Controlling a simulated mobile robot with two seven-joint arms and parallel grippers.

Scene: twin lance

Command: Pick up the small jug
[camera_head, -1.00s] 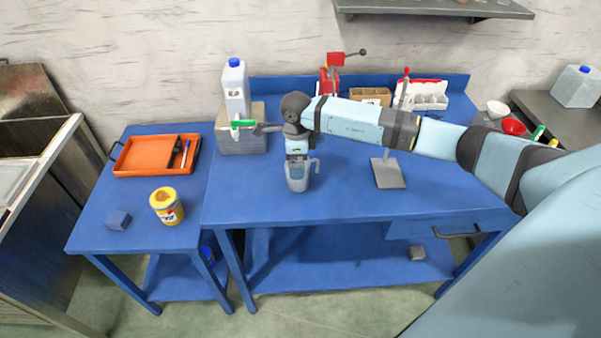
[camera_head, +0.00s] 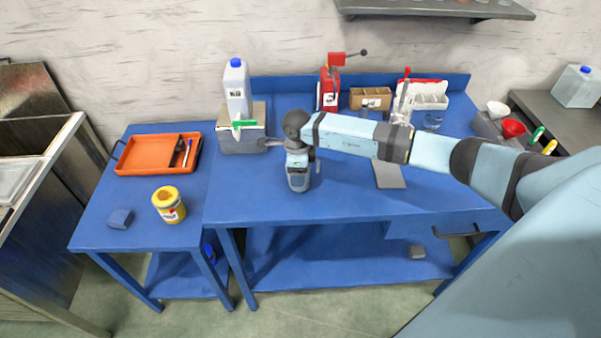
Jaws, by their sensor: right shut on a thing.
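The small jug (camera_head: 298,180) is a grey, see-through vessel on the blue workbench (camera_head: 260,200), near the middle. My right gripper (camera_head: 298,166) points down over it and is shut on it. The gripper and wrist hide the jug's upper part, and its handle is mostly hidden. I cannot tell whether the jug's base touches the bench. My left gripper is not in view.
A white jug with a blue cap (camera_head: 236,88) stands on a grey block (camera_head: 242,142) behind left. A red press (camera_head: 328,92), a wooden box (camera_head: 370,98) and a white bin (camera_head: 430,100) stand at the back. The bench front is clear.

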